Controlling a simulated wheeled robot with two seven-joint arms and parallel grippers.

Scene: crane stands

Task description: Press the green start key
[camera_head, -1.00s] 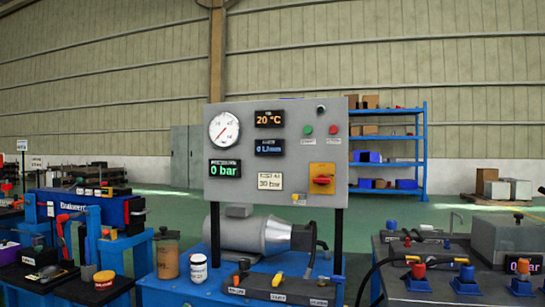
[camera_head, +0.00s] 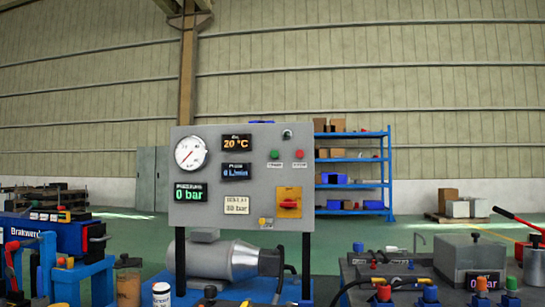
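The green start key (camera_head: 275,154) is a small round button on the upper right of a grey control panel (camera_head: 215,140). A red key (camera_head: 299,154) sits just to its right. Below them is a red rotary switch on a yellow plate (camera_head: 289,203). The panel carries a round gauge (camera_head: 190,153) and displays reading 20 °C, 0 L/min and 0 bar. Neither of my grippers shows in the head view.
The panel stands on two black posts above a grey motor (camera_head: 215,260). A bench with a grey block (camera_head: 470,257) and hoses is at the right. A blue machine (camera_head: 55,232) is at the left. A blue shelf (camera_head: 353,172) stands behind.

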